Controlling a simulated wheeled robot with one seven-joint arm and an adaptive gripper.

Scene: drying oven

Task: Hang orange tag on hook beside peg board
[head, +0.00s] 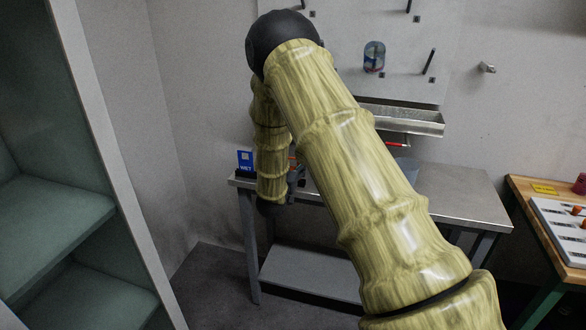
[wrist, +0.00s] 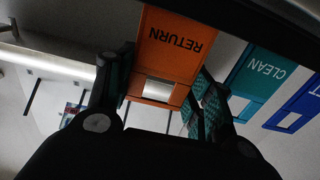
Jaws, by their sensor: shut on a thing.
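The orange tag (wrist: 176,35), marked RETURN, lies between the two fingers of my gripper (wrist: 166,82) in the wrist view. The fingers are shut on it, and its lettering appears upside down. In the head view my gripper (head: 294,178) is low over the left part of the metal table, mostly hidden behind my arm. Only a sliver of orange shows there. The peg board (head: 455,25) is on the back wall, partly hidden by my arm. A small metal hook (head: 487,68) sticks out of the wall to its right, well away from my gripper.
A teal CLEAN tag (wrist: 252,80) and a blue tag (wrist: 300,105) are beside the orange one. A metal tray (head: 410,118) juts out below the peg board. The metal table (head: 460,195) is clear at right. A wooden bench (head: 530,205) stands farther right; a shelf cabinet (head: 60,210) is left.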

